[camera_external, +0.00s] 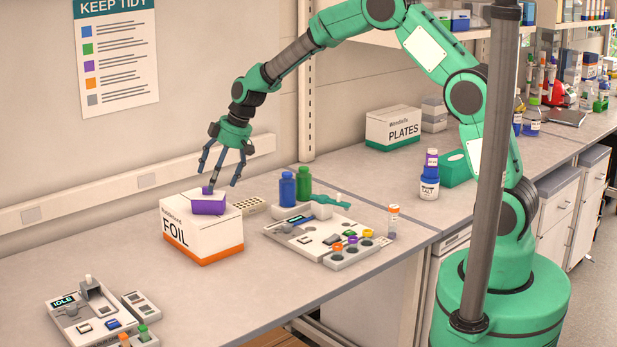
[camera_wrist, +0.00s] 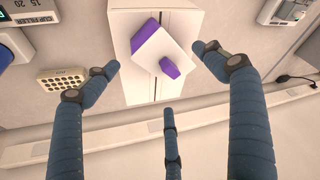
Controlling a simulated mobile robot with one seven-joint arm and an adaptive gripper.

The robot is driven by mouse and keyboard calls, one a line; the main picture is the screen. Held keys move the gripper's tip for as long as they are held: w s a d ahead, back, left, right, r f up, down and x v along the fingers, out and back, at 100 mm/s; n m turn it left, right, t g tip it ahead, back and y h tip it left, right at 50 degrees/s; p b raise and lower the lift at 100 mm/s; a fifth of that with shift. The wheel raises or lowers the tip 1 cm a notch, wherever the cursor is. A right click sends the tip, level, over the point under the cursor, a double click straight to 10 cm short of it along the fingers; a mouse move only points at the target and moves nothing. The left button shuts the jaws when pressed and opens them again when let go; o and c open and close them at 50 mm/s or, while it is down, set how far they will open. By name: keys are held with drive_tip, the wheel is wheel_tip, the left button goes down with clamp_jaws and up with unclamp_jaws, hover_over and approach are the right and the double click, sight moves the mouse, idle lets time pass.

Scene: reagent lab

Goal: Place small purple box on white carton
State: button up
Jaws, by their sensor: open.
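The white carton (camera_external: 185,240), marked FOIL with an orange lower band, stands on the bench. The small purple box (camera_external: 208,205) rests on its top, with a small purple knob on its upper side. In the wrist view the purple box (camera_wrist: 146,35) shows a pale upper face and lies turned at an angle on the carton (camera_wrist: 185,22). My gripper (camera_external: 218,177) is open above the box, its three fingers spread and pointing down. In the wrist view my gripper (camera_wrist: 157,70) has nothing between its fingers, and the box appears between and beyond the fingertips.
A pale perforated rack (camera_external: 250,206) sits close behind the carton. Blue (camera_external: 287,190) and green (camera_external: 304,180) bottles and a tray of instruments (camera_external: 305,236) stand to its right. Another white carton, marked PLATES (camera_external: 392,128), is farther back.

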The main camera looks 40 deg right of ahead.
drive_tip(key=shift+v, duration=2.7)
drive_tip(key=s+d+r+m+t+h, duration=0.1)
drive_tip(key=s+d+r+m, duration=0.1)
drive_tip(key=s+d+r, duration=0.65)
drive_tip(key=s+d+r+m, duration=0.2)
drive_tip(key=s+d+r, duration=0.3)
drive_tip(key=s+r, duration=0.65)
drive_tip(key=s+d+m+h, duration=0.1)
drive_tip(key=s+d, duration=0.4)
drive_tip(key=s, duration=1)
drive_tip(key=s+d+f+m+t+h, duration=0.1)
drive_tip(key=s+d+m, duration=0.3)
drive_tip(key=s, duration=1.1)
drive_tip(key=shift+d, duration=0.65)
